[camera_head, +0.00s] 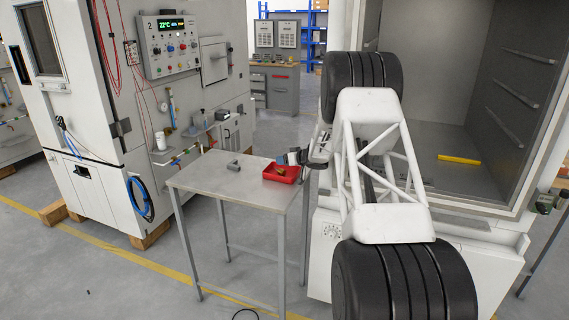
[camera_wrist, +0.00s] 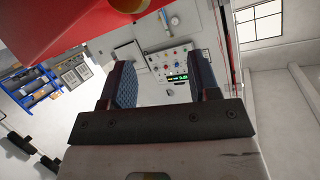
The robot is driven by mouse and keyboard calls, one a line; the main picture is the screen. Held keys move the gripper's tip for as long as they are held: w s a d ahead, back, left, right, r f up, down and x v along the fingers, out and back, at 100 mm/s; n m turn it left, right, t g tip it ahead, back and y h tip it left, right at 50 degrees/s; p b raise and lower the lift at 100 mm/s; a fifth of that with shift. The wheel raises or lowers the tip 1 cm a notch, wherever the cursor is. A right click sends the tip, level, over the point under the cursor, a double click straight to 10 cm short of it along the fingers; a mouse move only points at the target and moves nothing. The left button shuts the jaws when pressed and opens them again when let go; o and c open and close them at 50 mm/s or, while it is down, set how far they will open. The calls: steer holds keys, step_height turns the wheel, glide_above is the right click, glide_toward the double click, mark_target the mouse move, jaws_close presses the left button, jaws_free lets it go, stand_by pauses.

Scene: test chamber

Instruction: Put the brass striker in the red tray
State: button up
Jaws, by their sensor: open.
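The red tray (camera_head: 287,180) stands at the right end of the metal table. A small brass-coloured piece, apparently the brass striker (camera_head: 280,171), shows inside it, partly hidden. My gripper (camera_head: 286,159) is just above and behind the tray in the head view. In the wrist view my gripper (camera_wrist: 160,78) has its two blue-padded fingers wide apart with nothing between them. The red tray (camera_wrist: 50,22) fills the top left of the wrist view, and a rounded brass-coloured end (camera_wrist: 128,4) shows at the top edge.
A grey cylindrical part (camera_head: 233,165) lies on the metal table (camera_head: 222,186), left of the tray. The open chamber (camera_head: 440,185) at right has a yellow bar (camera_head: 459,159) on its floor. A white cabinet (camera_head: 165,110) stands behind the table. The table's front left is clear.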

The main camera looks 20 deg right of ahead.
steer(key=v, duration=1.1)
steer(key=shift+s, duration=0.25)
steer(key=shift+d, duration=0.1)
steer(key=s+a+r+m+t+h, duration=0.1)
steer(key=s+a+r+h, duration=0.25)
steer(key=r, duration=0.35)
steer(key=s+a+r+m+h, duration=0.1)
steer(key=s+a+r+h, duration=0.1)
steer(key=a+r, duration=0.35)
steer(key=s+a+r+m+g+h, duration=0.2)
steer(key=s+a+r+h, duration=0.35)
steer(key=s, duration=0.65)
steer(key=s+a+f+g+y, duration=0.1)
steer(key=s+a, duration=0.6)
steer(key=s, duration=0.7)
steer(key=s+a+f+g+y, duration=0.1)
steer(key=s+a+g, duration=0.3)
steer(key=s, duration=1.1)
steer(key=s+a+f+n+g+y, duration=0.1)
steer(key=s+a+g+y, duration=0.1)
steer(key=s+a, duration=0.7)
steer(key=s+g, duration=0.1)
steer(key=s, duration=0.5)
steer(key=shift+a+f+y, duration=0.2)
steer(key=shift+a+y, duration=0.1)
steer(key=shift+a, duration=0.1)
